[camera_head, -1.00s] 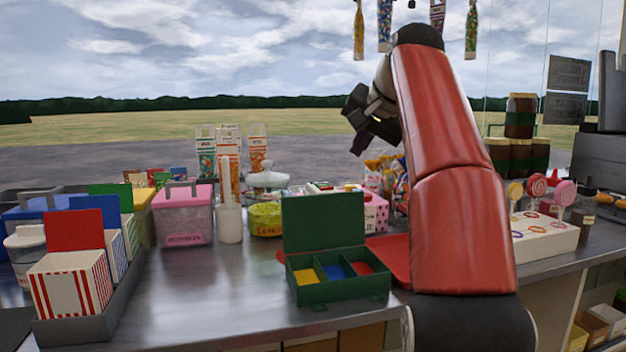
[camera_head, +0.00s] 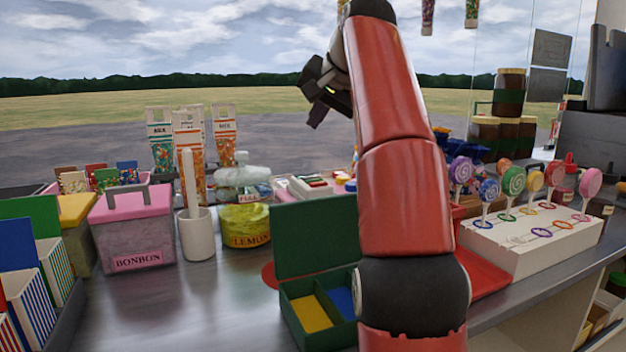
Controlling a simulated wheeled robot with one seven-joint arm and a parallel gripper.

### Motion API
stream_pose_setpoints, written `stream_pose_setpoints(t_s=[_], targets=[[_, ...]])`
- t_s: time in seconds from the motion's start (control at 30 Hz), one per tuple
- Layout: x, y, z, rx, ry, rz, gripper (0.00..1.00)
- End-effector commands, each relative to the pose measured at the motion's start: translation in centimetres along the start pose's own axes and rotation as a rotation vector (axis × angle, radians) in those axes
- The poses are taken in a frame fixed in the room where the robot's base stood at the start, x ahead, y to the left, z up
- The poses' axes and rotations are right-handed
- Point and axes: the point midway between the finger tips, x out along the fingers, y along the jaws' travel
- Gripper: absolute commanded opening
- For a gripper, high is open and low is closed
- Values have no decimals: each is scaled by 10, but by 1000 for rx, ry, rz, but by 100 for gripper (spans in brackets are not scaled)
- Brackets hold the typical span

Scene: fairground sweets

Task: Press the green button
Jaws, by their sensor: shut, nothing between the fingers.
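My gripper (camera_head: 317,115) is raised in the air above the back of the counter, dark and seen from the side, with nothing in it. It is shut and touches nothing. A low white unit (camera_head: 293,187) with small red and green parts (camera_head: 317,180) on top stands at the back of the counter, below my gripper and left of my red arm. The green part is small here, and I cannot tell for sure whether it is the button. My arm hides part of the counter behind it.
An open green box (camera_head: 300,236) stands in front, partly behind my arm. A lemon tub (camera_head: 246,226), a white cup (camera_head: 196,236) and a pink bonbon box (camera_head: 135,232) stand left. A white lollipop stand (camera_head: 530,242) is right. Bare metal counter (camera_head: 215,300) lies front left.

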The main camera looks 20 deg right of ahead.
Motion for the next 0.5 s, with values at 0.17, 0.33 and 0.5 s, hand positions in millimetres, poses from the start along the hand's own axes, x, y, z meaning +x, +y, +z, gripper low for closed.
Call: stream_pose_setpoints(t_s=[0.17,0.33,0.5], targets=[[5,3,4,0,-2,0,0],[15,11,13,0,-3,1,0],[30,23,24,1,-3,1,0]])
